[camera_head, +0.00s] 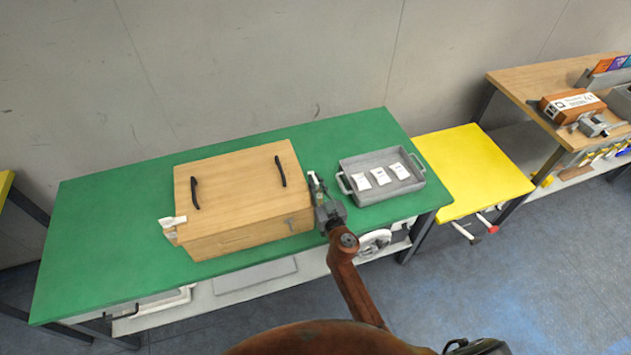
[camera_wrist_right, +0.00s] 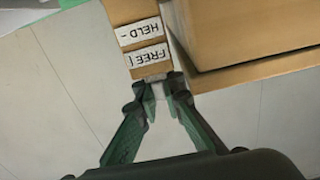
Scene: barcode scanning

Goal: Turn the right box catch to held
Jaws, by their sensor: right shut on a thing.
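A wooden box (camera_head: 245,205) with two black handles on its lid sits on the green table (camera_head: 110,215). In the right wrist view, a wooden block (camera_wrist_right: 124,12) beside the box wall (camera_wrist_right: 245,30) carries the white labels HELD (camera_wrist_right: 138,33) and FREE (camera_wrist_right: 147,56). My right gripper (camera_head: 319,190) is at the box's right side. The wrist view shows its fingers (camera_wrist_right: 155,88) closed around a small pale part at the block's end, beside the FREE label, which looks like the catch. The fingers hide most of it, so its angle cannot be told. My left gripper is not in view.
A grey tray (camera_head: 345,170) with several white cards stands close to the right of my right gripper. White labels (camera_head: 172,222) show at the box's left end. A yellow table (camera_head: 480,165) and a wooden bench (camera_head: 525,80) are farther right. The green table's left part is clear.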

